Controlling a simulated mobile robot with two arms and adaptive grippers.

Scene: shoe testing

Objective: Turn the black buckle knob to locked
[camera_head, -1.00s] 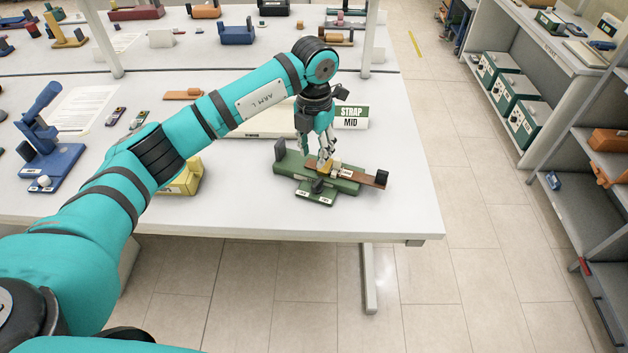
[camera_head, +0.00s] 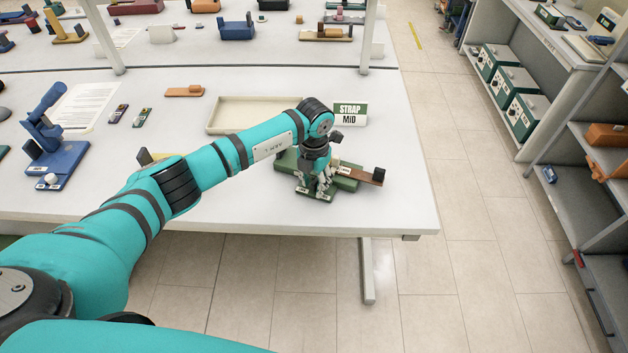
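The green strap fixture (camera_head: 345,184) stands near the front right of the white table. A brown strap (camera_head: 358,174) runs out of it to the right, with a black block (camera_head: 378,174) on its end. A front plate with two small white labels (camera_head: 328,196) juts toward me. My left gripper (camera_head: 317,187) points down over this front plate. Its fingers cover the spot of the black buckle knob, so I cannot see the knob, its setting or any grip on it. My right gripper is not in view.
A sign reading STRAP MID (camera_head: 350,114) stands behind the fixture, and a shallow beige tray (camera_head: 222,114) lies behind my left arm. A blue device (camera_head: 52,150) stands at the left. The table's right edge is close to the strap end.

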